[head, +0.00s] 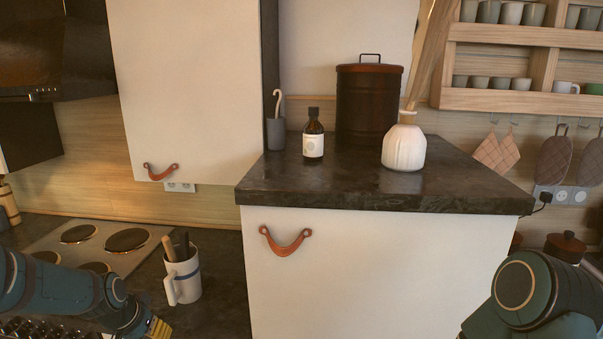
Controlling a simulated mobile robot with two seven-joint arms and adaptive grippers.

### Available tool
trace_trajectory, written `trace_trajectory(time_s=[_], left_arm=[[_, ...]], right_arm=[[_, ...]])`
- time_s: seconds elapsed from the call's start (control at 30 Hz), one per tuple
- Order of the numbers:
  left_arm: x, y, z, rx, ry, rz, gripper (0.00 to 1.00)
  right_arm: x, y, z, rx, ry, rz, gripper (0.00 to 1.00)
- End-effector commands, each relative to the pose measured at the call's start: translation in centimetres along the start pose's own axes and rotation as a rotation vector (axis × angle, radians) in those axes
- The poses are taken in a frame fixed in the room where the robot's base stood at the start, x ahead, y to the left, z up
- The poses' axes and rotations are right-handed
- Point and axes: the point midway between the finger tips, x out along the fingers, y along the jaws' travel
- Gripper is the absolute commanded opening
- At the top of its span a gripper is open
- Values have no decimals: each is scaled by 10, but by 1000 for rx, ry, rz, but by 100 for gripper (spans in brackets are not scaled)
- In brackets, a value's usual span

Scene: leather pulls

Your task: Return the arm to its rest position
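My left arm comes in from the left over the hob area, low in the head view. Its yellow-tipped end, part of my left gripper (158,328), is cut off by the bottom edge, so I cannot tell whether it is open or shut. My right arm shows only as a rounded dark teal link at the lower right. The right gripper is out of view.
A white mug with utensils (184,279) stands near my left arm, beside the hob (90,248). The raised dark counter (330,188) holds a brown bottle (313,138), a white vase (404,148) and a lidded canister (368,105). Leather pulls (284,245) are on closed white doors.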

Motion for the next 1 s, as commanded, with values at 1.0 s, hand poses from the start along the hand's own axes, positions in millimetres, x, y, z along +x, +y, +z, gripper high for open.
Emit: trace_trajectory(time_s=[1.0], left_arm=[[181,238,235,-270,-209,222,40]], right_arm=[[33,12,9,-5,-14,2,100]])
